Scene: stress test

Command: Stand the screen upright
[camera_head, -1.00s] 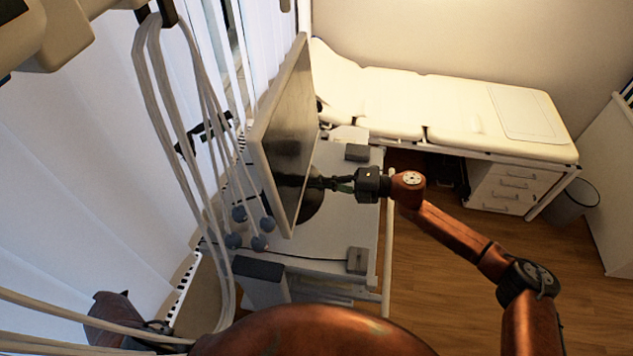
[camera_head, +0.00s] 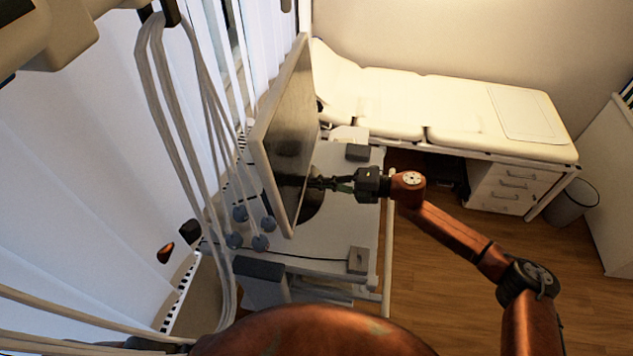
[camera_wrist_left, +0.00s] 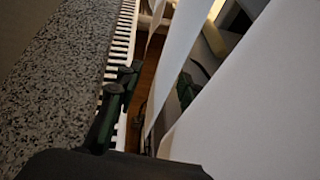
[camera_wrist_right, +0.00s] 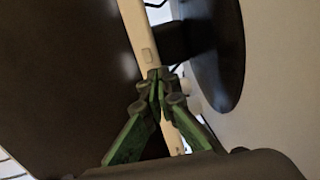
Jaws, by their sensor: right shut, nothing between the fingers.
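The screen (camera_head: 287,120), a flat panel with a pale edge, is on the white cart and leans in the head view; how far it is from upright is hard to tell. Its round dark base (camera_head: 312,207) shows at its lower right, and in the right wrist view (camera_wrist_right: 220,50). My right gripper (camera_head: 312,182) reaches in from the right, shut and empty, close to the panel and base. In the right wrist view its fingertips (camera_wrist_right: 162,85) overlap the pale edge; contact is unclear. My left gripper (camera_wrist_left: 152,80) has its fingers apart among blind slats, one partly hidden.
The cart top (camera_head: 325,240) carries small grey blocks. Several hanging cables (camera_head: 165,110) with blue-grey ends (camera_head: 260,242) are left of the screen. Vertical blinds (camera_head: 80,180) cover the left. An examination couch (camera_head: 450,105) stands behind, a bin (camera_head: 572,203) at right.

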